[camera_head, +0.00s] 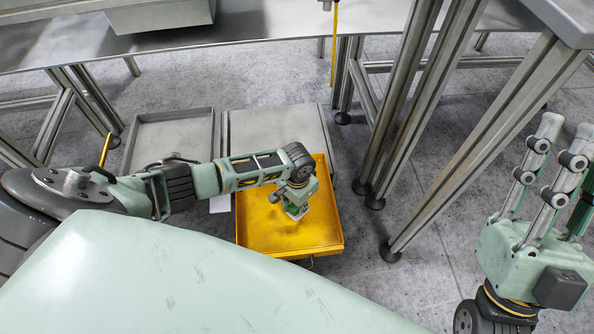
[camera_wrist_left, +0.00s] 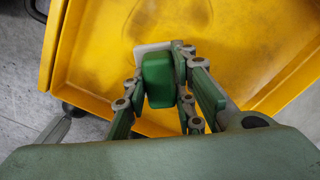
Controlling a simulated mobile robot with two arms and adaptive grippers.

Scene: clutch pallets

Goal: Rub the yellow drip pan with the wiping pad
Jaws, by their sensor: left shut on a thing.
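The yellow drip pan (camera_head: 262,238) lies on the floor in the middle of the head view, with dark smudges on its bottom. It also fills much of the left wrist view (camera_wrist_left: 245,45). My left gripper (camera_head: 297,208) reaches down over the pan's inside. It is shut on the wiping pad, a green block (camera_wrist_left: 158,80) with a pale base (camera_wrist_left: 151,49). The pad is low over the pan floor; I cannot tell whether it touches. My right gripper (camera_head: 562,145) is at the right of the head view, fingers up, apart and empty, away from the pan.
A grey tray (camera_head: 170,125) and a grey flat-topped box (camera_head: 262,128) stand behind the pan. A metal table (camera_head: 270,22) runs along the back. Metal legs (camera_head: 480,145) stand right of the pan. Bare floor (camera_head: 430,285) shows at lower right.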

